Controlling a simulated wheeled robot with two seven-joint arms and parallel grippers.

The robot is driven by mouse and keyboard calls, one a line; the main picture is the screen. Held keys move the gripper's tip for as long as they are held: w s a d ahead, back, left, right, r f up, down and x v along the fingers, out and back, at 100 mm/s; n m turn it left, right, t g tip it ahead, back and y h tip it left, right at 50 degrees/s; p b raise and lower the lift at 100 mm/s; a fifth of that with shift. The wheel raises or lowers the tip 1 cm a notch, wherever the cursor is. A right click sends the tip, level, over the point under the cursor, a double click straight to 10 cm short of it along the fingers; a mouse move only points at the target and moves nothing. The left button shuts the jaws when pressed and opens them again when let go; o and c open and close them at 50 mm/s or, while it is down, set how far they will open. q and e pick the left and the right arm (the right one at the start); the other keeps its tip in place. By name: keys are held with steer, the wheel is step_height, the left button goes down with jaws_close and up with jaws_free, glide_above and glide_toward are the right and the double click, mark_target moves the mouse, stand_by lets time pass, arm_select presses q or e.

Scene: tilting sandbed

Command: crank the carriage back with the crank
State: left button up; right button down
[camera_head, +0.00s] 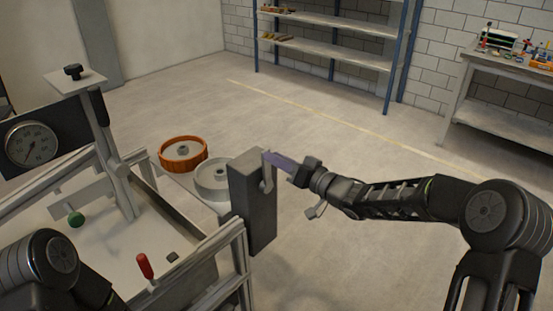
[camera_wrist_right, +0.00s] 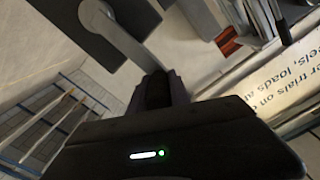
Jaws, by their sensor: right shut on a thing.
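A grey crank arm (camera_head: 268,172) sits on the side of a tall dark grey block (camera_head: 250,205) at the right end of the sandbed rig. My right gripper (camera_head: 279,160) reaches it from the right and is shut on the crank's handle, which the fingers mostly hide. In the right wrist view the crank arm (camera_wrist_right: 122,38) runs from the block down to my closed fingers (camera_wrist_right: 157,90). An upright frame (camera_head: 122,190) stands over the pale bed and seems to be the carriage. My left arm shows at lower left, but its gripper is out of view.
An orange-rimmed wheel (camera_head: 183,165) and a grey wheel (camera_head: 212,190) sit behind the block. A round gauge (camera_head: 32,143), a green knob (camera_head: 76,219) and a red-handled lever (camera_head: 145,266) are at left. Shelves (camera_head: 325,50) and a workbench (camera_head: 500,115) stand far back. The floor between is clear.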

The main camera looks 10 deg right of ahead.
steer(key=shift+w+d+f, duration=0.1)
steer(key=shift+w+d, duration=0.1)
steer(key=shift+d, duration=0.15)
steer(key=shift+f, duration=0.1)
steer(key=c, duration=1.2)
jaws_free()
steer(key=shift+d, duration=0.1)
steer(key=shift+s+d, duration=0.35)
steer(key=shift+s, duration=0.05)
steer(key=b+v, duration=0.1)
steer(key=v, duration=0.5)
steer(key=shift+s+d+b, duration=0.15)
steer(key=shift+s+b, duration=0.1)
steer(key=shift+b, duration=0.1)
